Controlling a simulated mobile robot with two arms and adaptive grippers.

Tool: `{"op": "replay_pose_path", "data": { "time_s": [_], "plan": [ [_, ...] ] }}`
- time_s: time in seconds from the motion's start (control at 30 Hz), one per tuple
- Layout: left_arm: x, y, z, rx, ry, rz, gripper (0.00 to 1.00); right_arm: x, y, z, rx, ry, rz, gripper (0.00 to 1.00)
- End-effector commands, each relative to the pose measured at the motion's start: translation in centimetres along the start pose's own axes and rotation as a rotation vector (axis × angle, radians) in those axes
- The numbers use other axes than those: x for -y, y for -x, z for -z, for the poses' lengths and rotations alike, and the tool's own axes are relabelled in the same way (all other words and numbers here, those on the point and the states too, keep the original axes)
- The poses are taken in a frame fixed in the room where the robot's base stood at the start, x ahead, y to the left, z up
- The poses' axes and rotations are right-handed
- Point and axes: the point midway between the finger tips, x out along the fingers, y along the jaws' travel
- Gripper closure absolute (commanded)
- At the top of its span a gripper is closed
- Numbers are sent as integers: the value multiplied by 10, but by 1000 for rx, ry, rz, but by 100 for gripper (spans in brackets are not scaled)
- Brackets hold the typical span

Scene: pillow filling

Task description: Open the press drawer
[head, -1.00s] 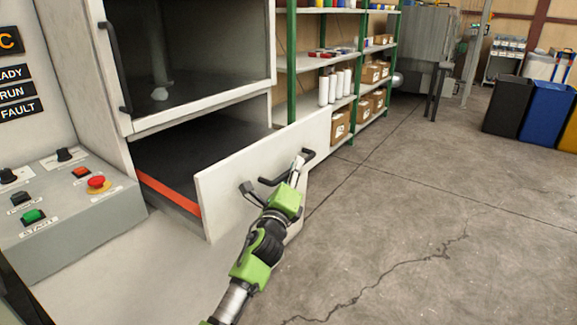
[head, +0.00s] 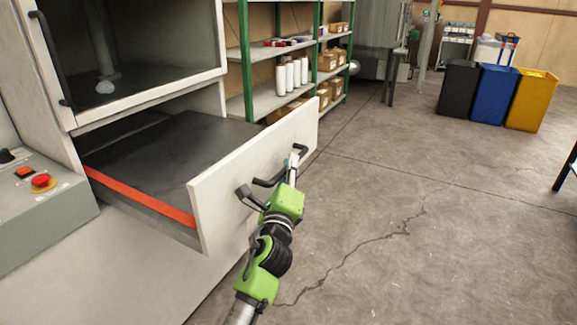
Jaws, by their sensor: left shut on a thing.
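The press drawer (head: 250,165) is pulled out from the press, with a white front panel, a dark flat bed (head: 165,158) and an orange strip along its near side. A dark bar handle (head: 268,182) is on the front panel. My left gripper (head: 292,160) is at the handle and shut on it, with its green wrist below. The exact finger contact is small and partly hidden. My right gripper is not in view.
Above the drawer is the press chamber window (head: 140,40) with a dark door handle. A control panel (head: 40,220) with a red button stands at left. Shelves (head: 265,100) stand behind. Black, blue and yellow bins (head: 497,95) stand far right. The floor in front is clear.

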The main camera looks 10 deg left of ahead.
Motion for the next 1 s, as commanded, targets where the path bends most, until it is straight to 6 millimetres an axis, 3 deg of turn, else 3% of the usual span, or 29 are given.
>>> {"op": "replay_pose_path", "data": {
  "time_s": [0.07, 0.1, 0.17, 0.57, 0.67, 1.0],
  "plan": [
    [-1, 0, 1, -1, 1, -2, 100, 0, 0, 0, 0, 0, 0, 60],
    [-1, 0, 1, -1, 1, -2, 84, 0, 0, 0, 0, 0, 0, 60],
    [-1, 0, 0, -1, 0, -2, 72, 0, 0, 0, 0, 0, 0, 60],
    [-1, 4, 0, 0, -1, -2, 72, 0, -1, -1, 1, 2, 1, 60],
    [-2, 16, 0, -1, -1, -2, 72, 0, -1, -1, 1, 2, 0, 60],
    [-2, 87, 1, -2, 0, -4, 72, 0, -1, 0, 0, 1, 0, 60]
  ]
}}
